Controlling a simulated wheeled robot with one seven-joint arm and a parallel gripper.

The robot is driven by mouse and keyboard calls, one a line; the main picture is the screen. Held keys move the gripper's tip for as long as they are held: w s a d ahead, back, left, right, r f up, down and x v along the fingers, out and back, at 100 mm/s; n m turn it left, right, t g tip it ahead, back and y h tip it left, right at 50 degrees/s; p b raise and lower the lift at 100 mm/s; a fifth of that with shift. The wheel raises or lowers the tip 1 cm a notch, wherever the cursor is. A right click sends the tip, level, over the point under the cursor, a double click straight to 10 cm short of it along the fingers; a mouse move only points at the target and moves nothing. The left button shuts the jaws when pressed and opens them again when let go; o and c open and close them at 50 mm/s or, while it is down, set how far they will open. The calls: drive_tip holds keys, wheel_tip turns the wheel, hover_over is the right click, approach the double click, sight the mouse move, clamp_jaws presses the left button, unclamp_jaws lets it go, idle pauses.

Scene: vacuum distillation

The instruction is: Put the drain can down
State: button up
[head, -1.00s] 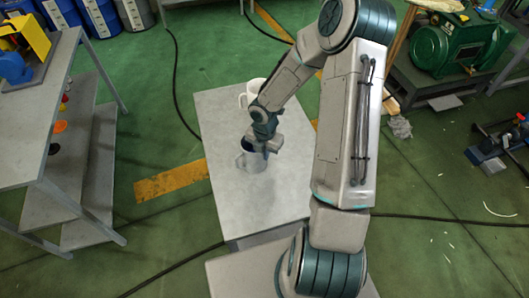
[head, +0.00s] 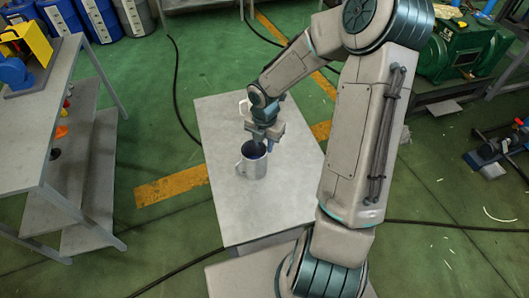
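The drain can (head: 252,164), a grey metal mug-like can with a handle on its left, stands upright on the small grey table (head: 225,215). Its dark open mouth shows. My gripper (head: 264,146) is just behind and above the can's rim, pointing down. Its fingers look apart with nothing between them, though they are small in the picture. Whether a fingertip still touches the rim is hard to tell.
A grey shelf rack (head: 75,190) is at left, and a green motor (head: 460,55) at right. The table's front half is clear.

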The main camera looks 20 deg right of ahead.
wheel_tip(320, 180, up, 3)
drive_tip(key=shift+r, duration=0.15)
drive_tip(key=s+a+r+m+t, duration=0.2)
drive_tip(key=s+r+m+t, duration=0.2)
drive_tip(key=s+r+m, duration=1.4)
wheel_tip(320, 180, up, 3)
drive_tip(key=m, duration=0.9)
drive_tip(key=shift+s, duration=0.4)
drive_tip(key=shift+a, duration=0.1)
drive_tip(key=shift+w+f+b, duration=0.1)
drive_tip(key=shift+f+b, duration=0.9)
drive_tip(key=shift+f, duration=0.3)
